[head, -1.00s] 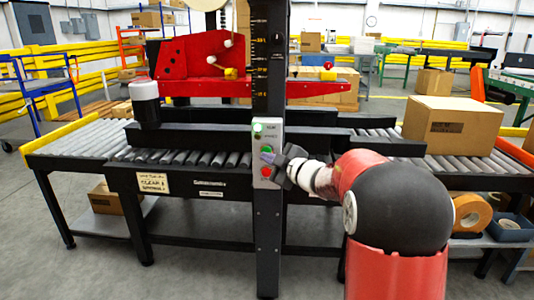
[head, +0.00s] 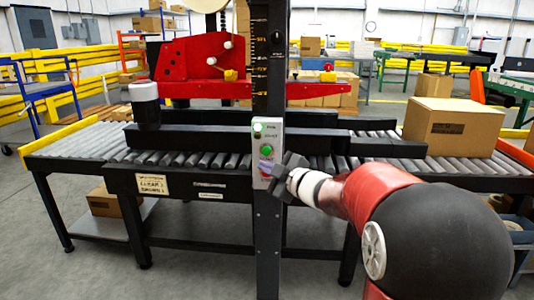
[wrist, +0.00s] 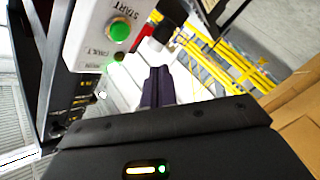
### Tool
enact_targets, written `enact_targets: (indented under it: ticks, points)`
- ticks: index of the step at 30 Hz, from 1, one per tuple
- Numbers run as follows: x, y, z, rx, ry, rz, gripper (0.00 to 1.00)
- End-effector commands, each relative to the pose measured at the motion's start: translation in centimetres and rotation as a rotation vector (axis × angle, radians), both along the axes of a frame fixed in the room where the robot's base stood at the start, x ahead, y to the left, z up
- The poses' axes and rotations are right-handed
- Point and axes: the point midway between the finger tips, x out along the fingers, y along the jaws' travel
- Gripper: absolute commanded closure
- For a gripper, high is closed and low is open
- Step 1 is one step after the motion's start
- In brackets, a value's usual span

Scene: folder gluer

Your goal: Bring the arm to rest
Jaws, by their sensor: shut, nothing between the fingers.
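My gripper (head: 271,172) is shut and empty. In the head view its tip is in front of the lower part of the grey control box (head: 268,131) on the machine's black post. I cannot tell whether it touches the box. The green button (head: 266,152) shows just above the fingers, and the red button below it is mostly hidden. In the wrist view the closed dark fingers (wrist: 158,84) point ahead, with the control box (wrist: 92,32) and its green START button (wrist: 119,31) at upper left. My red and black arm reaches in from the lower right.
The roller conveyor (head: 75,140) runs across behind the post, with black guide rails above it. A cardboard box (head: 452,125) sits on its right end. A red machine head (head: 195,62) hangs above. Grey floor (head: 200,270) is open in front.

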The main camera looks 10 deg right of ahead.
Motion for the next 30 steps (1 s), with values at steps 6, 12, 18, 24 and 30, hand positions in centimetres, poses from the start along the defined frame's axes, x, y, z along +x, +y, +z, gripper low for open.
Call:
enact_targets:
  ticks: [6, 12, 18, 24, 30]
  points:
    - [0.0, 0.0, 0.0, 0.0, 0.0, 0.0, 1.0]
    - [-0.1, -0.1, 0.2, 0.001, 0.002, -0.014, 1.0]
    - [-2.4, -2.1, 2.1, 0.046, 0.07, -0.246, 1.0]
    - [-10.4, -5.1, 1.2, 0.203, 0.304, -0.616, 1.0]
    - [-21.9, -4.5, -4.0, 0.386, 0.671, -0.844, 1.0]
